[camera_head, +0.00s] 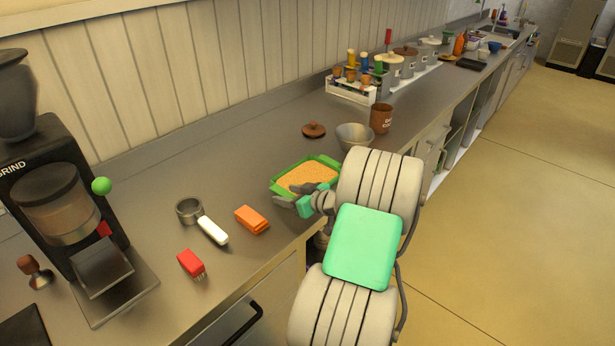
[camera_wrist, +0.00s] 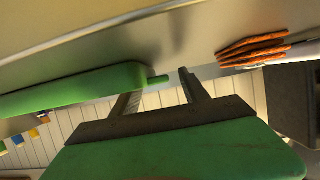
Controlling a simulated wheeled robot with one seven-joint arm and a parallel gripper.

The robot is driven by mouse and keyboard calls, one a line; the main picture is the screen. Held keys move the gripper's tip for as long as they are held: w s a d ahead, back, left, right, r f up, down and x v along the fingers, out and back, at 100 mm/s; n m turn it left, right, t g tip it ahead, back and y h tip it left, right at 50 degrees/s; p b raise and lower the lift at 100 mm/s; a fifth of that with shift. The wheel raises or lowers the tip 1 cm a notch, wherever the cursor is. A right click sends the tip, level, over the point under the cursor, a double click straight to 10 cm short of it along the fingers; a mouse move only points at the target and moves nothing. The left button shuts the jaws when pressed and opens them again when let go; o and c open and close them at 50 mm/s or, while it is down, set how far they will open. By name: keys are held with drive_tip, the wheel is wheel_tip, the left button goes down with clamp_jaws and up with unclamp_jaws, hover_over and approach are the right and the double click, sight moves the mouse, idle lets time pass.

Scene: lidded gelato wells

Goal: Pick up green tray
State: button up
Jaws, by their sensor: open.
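The green tray (camera_head: 318,159) sits on the grey counter near its front edge, filled with an orange-yellow grainy mass. In the wrist view its green side (camera_wrist: 75,91) spans the left, with a small end tab (camera_wrist: 158,79) pointing right. My gripper (camera_head: 287,196) is open at the tray's near left side, low over the counter. In the wrist view my gripper's fingers (camera_wrist: 157,88) stand apart around the tray's tab end. One finger is partly hidden behind the tray. I cannot tell whether either finger touches it. My arm covers the tray's near right part in the head view.
Orange folded cloths (camera_head: 252,219), a white-handled tool (camera_head: 212,230) and a red brush (camera_head: 191,263) lie to the left. A metal bowl (camera_head: 355,137), brown mug (camera_head: 381,118) and brown lid (camera_head: 314,130) stand behind. A grinder (camera_head: 60,200) is at far left.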

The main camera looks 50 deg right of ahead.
drive_tip(key=shift+x, duration=0.75)
drive_tip(key=shift+s, duration=0.1)
drive_tip(key=shift+c, duration=0.3)
clamp_jaws()
